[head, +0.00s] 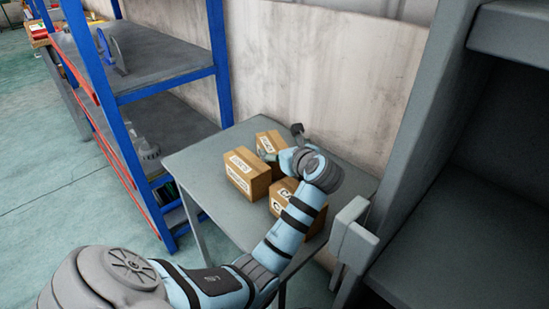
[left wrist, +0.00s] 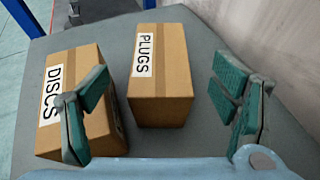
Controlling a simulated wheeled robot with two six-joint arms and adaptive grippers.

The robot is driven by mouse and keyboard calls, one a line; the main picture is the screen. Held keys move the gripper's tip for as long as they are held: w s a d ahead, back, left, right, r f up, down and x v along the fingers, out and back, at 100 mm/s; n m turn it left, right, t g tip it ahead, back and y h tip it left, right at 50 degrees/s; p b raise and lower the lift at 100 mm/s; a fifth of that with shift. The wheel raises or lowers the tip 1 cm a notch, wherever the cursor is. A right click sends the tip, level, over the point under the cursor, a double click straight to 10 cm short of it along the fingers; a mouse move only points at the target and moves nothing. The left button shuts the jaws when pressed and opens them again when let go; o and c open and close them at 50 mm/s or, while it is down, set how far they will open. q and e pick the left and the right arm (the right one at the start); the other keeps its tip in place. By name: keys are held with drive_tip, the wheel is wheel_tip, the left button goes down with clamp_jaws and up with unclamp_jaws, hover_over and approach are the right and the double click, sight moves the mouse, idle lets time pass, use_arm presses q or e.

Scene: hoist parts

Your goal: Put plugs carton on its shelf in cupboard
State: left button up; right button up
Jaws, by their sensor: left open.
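The plugs carton (left wrist: 160,85), a brown box with a white PLUGS label, stands upright on the grey table. In the head view it is the rear carton (head: 268,141), partly hidden by my gripper. My left gripper (head: 281,144) is open and empty just in front of it. In the left wrist view the two green-padded fingers stand wide apart, with the plugs carton beyond and between them. The left finger overlaps the picture of the DISCS carton (left wrist: 62,90); contact cannot be told. The grey cupboard (head: 424,120) is at the right, with a bare shelf surface (head: 470,250) inside.
The discs carton (head: 245,175) stands close left of the plugs carton on the table (head: 190,165). A third carton (head: 283,196) is in front, partly behind my arm. A blue-framed rack (head: 165,90) stands left. A wall (head: 310,70) rises behind the table.

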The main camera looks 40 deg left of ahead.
sight(273, 143)
use_arm(q)
drive_tip(key=b+x, duration=0.1)
drive_tip(key=x, duration=0.6)
drive_tip(key=shift+b, duration=0.4)
drive_tip(key=shift+w+a+f, duration=0.1)
drive_tip(key=shift+a+f, duration=0.05)
drive_tip(key=shift+c, duration=0.4)
drive_tip(key=c, duration=1.5)
drive_tip(key=shift+r, duration=0.25)
wheel_tip(273, 143, up, 20)
drive_tip(key=p, duration=0.5)
drive_tip(key=shift+p, duration=0.3)
use_arm(e)
drive_tip(key=shift+s+a+r, duration=0.15)
drive_tip(key=shift+a+r, duration=0.35)
drive_tip(key=shift+r, duration=0.35)
drive_tip(key=shift+s+a+r, duration=0.15)
drive_tip(key=shift+a+r, duration=0.3)
drive_tip(key=shift+r, duration=0.35)
